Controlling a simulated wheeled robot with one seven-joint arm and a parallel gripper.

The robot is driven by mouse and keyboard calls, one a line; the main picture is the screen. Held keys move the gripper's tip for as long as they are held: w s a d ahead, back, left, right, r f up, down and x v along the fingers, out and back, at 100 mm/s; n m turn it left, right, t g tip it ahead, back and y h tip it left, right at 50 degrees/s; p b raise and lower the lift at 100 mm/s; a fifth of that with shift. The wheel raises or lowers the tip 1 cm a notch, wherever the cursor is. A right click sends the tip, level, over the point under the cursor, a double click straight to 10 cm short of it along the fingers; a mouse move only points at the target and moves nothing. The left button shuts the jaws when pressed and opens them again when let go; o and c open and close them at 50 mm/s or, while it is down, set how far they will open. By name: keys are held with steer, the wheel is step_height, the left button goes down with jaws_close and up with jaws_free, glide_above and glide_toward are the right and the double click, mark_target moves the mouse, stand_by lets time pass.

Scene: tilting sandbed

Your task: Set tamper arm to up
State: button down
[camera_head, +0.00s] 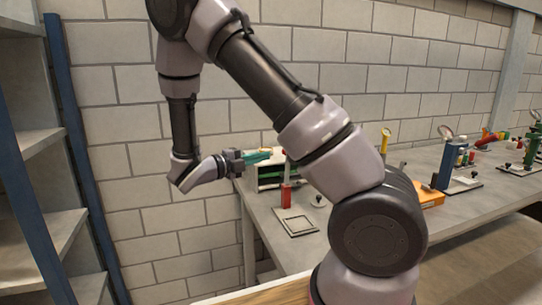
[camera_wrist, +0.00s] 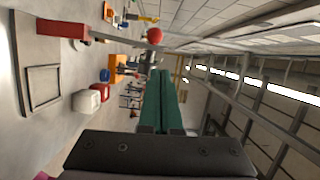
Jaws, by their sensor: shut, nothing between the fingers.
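The likely tamper arm is a pale rod (camera_wrist: 115,39) running from a red block (camera_wrist: 62,29) to a red ball (camera_wrist: 154,35) in the wrist view. In the head view the red block (camera_head: 286,196) stands beside a square framed plate (camera_head: 295,223), and the rod rises upright from it. The ball is not clear there. My gripper (camera_head: 268,154) has teal fingers, shut and empty, just left of the rod's upper part in the head view. In the wrist view the fingertips (camera_wrist: 162,76) appear apart from the ball; depth is hard to judge.
A grey bench (camera_head: 335,210) carries the device. A dark-framed box (camera_head: 268,178) stands behind it. An orange box (camera_head: 431,193) and other coloured devices stand farther right. A grey shelf unit (camera_head: 40,145) is at left. My arm covers part of the bench.

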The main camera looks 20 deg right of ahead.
steer(key=v, duration=0.4)
steer(key=shift+a, duration=0.1)
steer(key=c, duration=1.2)
jaws_free()
steer(key=shift+a, duration=0.2)
steer(key=o, duration=0.5)
steer(key=shift+d+r+m+g, duration=0.15)
steer(key=shift+m+g, duration=0.35)
steer(key=shift+m, duration=0.2)
steer(key=shift+o, duration=0.6)
steer(key=d+m+g, duration=0.1)
steer(key=m, duration=0.1)
steer(key=w+d+m+g+y, duration=0.1)
steer(key=m+g, duration=0.1)
steer(key=m, duration=0.1)
steer(key=d+m+g, duration=0.1)
steer(key=m, duration=0.1)
steer(key=shift+w+d+r+m+g, duration=0.1)
steer(key=shift+w+r+m+g, duration=0.1)
steer(key=shift+w+m+g, duration=0.15)
steer(key=m+g+y, duration=0.4)
steer(key=m+y, duration=1)
steer(key=m, duration=1.3)
glide_toward(289, 167)
steer(key=shift+s+d+f+n+t, duration=0.15)
steer(key=shift+s+d+f, duration=0.15)
steer(key=shift+f, duration=0.25)
steer(key=shift+s+d+f+n+t, duration=0.1)
steer(key=shift+s+d+f, duration=0.15)
steer(key=shift+f, duration=0.35)
